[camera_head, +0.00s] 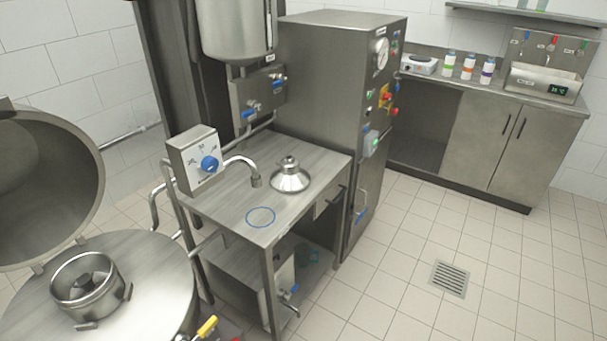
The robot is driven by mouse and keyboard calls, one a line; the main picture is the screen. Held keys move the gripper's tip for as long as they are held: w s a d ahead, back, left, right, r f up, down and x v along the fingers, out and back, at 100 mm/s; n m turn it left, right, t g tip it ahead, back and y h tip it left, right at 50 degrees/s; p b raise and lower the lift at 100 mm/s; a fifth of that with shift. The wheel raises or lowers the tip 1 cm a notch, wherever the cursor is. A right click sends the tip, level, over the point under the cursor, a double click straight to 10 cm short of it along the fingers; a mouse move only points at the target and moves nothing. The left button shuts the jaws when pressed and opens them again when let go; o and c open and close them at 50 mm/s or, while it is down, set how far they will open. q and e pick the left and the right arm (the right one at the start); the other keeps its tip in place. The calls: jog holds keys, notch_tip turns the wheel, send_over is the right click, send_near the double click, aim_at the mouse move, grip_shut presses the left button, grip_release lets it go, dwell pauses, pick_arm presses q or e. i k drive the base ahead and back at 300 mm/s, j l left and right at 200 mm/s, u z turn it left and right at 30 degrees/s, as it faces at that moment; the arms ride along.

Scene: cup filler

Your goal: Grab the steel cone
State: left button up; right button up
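A shiny steel cone (290,180) stands upright on the grey steel table (227,218), wide rim down and a narrow stepped knob on top. It sits right of the curved spout (245,166) and close to the tall steel cabinet behind it. Nothing touches it from above. A blue ring mark (260,217) lies on the tabletop in front of the cone and spout. Neither of my grippers shows in the head view.
A large round vessel with its lid raised (40,185) and a pot (86,284) on top stands at the left. A control box with a blue knob (197,158) stands at the table's left edge. The tall steel cabinet (335,110) borders the back. The tiled floor (400,250) at right is clear.

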aim_at(290, 178)
jog(key=i+l, duration=0.15)
jog(key=l, duration=0.15)
jog(key=i+l+u, duration=0.15)
jog(key=i+l, duration=0.2)
jog(key=l, duration=0.3)
jog(key=i+l+u, duration=0.15)
jog(key=l, duration=0.2)
jog(key=i+l, duration=0.15)
jog(key=l, duration=0.15)
